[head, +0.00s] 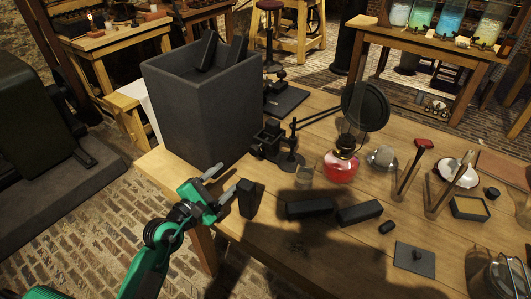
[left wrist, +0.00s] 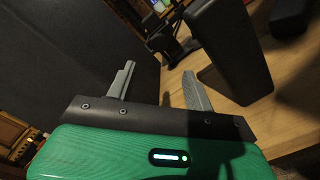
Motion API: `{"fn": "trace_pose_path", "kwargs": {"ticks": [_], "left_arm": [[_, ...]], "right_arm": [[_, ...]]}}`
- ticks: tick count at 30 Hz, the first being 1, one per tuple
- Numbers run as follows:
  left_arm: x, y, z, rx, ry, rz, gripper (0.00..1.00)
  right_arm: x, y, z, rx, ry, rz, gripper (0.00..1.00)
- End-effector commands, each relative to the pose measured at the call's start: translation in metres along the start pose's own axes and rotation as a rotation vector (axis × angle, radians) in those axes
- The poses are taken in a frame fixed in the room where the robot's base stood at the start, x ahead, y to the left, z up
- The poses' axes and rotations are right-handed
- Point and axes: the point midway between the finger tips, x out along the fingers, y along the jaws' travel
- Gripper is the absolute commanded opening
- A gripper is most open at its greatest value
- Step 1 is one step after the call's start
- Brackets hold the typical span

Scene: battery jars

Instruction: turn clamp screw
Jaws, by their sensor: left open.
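A dark clamp stand (head: 278,146) with a round base stands on the table beside the big dark box. A thin arm runs from it to a round black disc (head: 365,106). I cannot make out the clamp screw for certain. Part of what looks like the stand shows at the top of the left wrist view (left wrist: 168,38). My left gripper (head: 220,183) is open and empty at the table's near left edge, left of and nearer than the stand. Its two grey fingers show apart in the left wrist view (left wrist: 159,70). My right gripper is not seen.
A dark upright block (head: 247,198) stands just right of my left gripper; it looms in the left wrist view (left wrist: 230,50). The tall dark box (head: 200,105) rises behind. Low black blocks (head: 309,209), a red lamp (head: 341,166) and a small glass (head: 304,175) stand to the right.

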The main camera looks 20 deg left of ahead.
Motion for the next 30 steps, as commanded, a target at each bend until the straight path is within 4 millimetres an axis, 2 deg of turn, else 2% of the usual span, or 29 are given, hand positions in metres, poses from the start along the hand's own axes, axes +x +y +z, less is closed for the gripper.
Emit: {"fn": "trace_pose_path", "kwargs": {"ticks": [7, 21, 30], "left_arm": [[0.017, 0.003, -0.002, 0.03, 0.008, 0.001, 0.53], [0.101, 0.003, -0.003, 0.027, 0.008, 0.001, 0.53], [0.134, 0.002, -0.004, 0.026, 0.008, 0.0, 0.53]], "right_arm": [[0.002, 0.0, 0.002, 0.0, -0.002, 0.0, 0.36], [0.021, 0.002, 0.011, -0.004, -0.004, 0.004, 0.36], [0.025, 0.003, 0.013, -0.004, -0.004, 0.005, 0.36]]}}
